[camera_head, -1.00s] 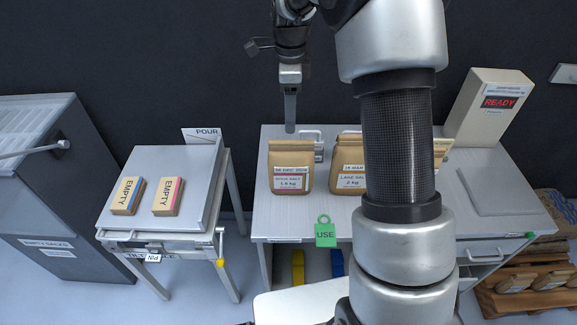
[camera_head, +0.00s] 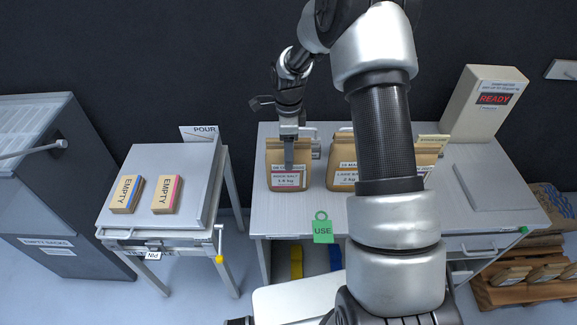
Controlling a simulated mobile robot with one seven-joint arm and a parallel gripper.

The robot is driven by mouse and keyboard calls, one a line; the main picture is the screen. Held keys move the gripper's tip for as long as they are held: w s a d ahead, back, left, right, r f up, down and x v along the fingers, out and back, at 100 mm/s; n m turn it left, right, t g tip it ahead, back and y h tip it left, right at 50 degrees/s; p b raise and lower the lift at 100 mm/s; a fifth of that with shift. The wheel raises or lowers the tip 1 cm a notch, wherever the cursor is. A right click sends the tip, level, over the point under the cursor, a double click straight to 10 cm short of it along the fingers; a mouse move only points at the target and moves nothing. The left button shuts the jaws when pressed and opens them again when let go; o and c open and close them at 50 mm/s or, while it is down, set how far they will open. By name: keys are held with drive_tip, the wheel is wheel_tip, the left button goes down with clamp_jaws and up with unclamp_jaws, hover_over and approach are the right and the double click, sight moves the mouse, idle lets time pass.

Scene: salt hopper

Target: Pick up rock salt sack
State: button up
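The rock salt sack (camera_head: 275,179) is a brown paper sack with a white label. It stands upright on the left part of the grey table (camera_head: 325,203). My gripper (camera_head: 289,166) points down at it, and the visible finger overlaps the front of the sack's upper half, hiding part of its label. Only one finger shows clearly, so the gap between the fingers and any contact with the sack cannot be made out. The lake salt sack (camera_head: 341,178) stands to the right, partly hidden by my arm.
A READY box (camera_head: 483,115) stands at the table's back right. A green USE tag (camera_head: 323,230) hangs at the front edge. On the left, a POUR stand (camera_head: 200,160) bears two EMPTY blocks (camera_head: 128,194). Sacks lie on a pallet (camera_head: 500,296) at lower right.

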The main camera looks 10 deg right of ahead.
drive_tip(key=shift+f, duration=0.1)
clamp_jaws()
drive_tip(key=shift+w+r, duration=0.15)
drive_tip(key=shift+r, duration=0.05)
